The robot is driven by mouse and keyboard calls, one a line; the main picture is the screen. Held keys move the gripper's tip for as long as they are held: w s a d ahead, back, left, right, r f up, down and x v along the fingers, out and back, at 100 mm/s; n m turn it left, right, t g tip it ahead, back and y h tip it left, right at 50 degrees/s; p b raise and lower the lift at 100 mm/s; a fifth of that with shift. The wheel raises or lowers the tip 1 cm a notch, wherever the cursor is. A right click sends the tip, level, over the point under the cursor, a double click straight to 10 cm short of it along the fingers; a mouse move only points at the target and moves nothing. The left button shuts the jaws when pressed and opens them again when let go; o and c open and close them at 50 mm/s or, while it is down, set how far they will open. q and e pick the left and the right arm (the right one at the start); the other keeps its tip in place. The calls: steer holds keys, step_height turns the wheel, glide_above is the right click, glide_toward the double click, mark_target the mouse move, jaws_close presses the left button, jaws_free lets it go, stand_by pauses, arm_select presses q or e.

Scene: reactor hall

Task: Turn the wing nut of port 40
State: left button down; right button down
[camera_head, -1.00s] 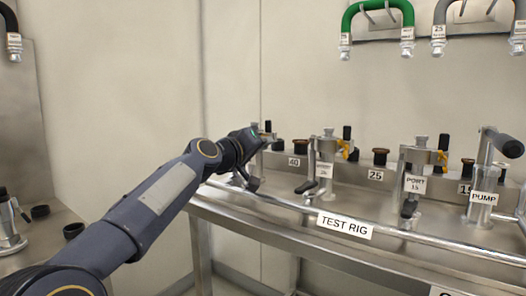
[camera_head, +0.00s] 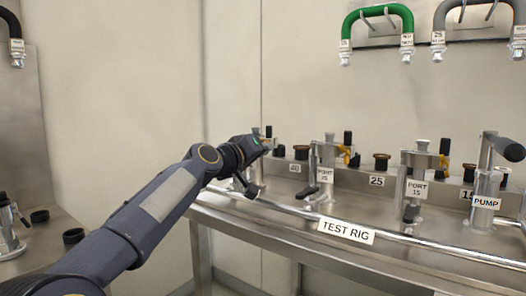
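The "40" label (camera_head: 295,168) is on the back ledge of the test rig. My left arm reaches in from the left, and its dark end (camera_head: 254,147) is at the port left of that label. It covers most of port 40's clamp. The wing nut of port 40 is hidden behind it, so I cannot tell whether my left fingers touch it. A dark handle (camera_head: 247,188) hangs just below my arm's end. My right gripper is not in view.
Port 25 (camera_head: 323,172) with a yellow wing nut (camera_head: 346,152), port 15 (camera_head: 417,185) and the pump (camera_head: 485,190) stand to the right. A rail runs along the rig's front. Green and grey hoses hang on the wall above.

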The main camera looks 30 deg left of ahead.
arm_select(q)
steer(key=shift+a+r, duration=0.2)
stand_by(0.3)
steer(key=c, duration=1.6)
jaws_free()
steer(key=shift+s, duration=0.1)
steer(key=shift+c, duration=0.2)
steer(key=shift+o, duration=0.8)
steer(key=shift+f, duration=0.1)
steer(key=shift+d, duration=0.1)
steer(key=s, duration=0.5)
steer(key=s+b, duration=0.1)
steer(key=s, duration=0.1)
steer(key=shift+s+a, duration=0.35)
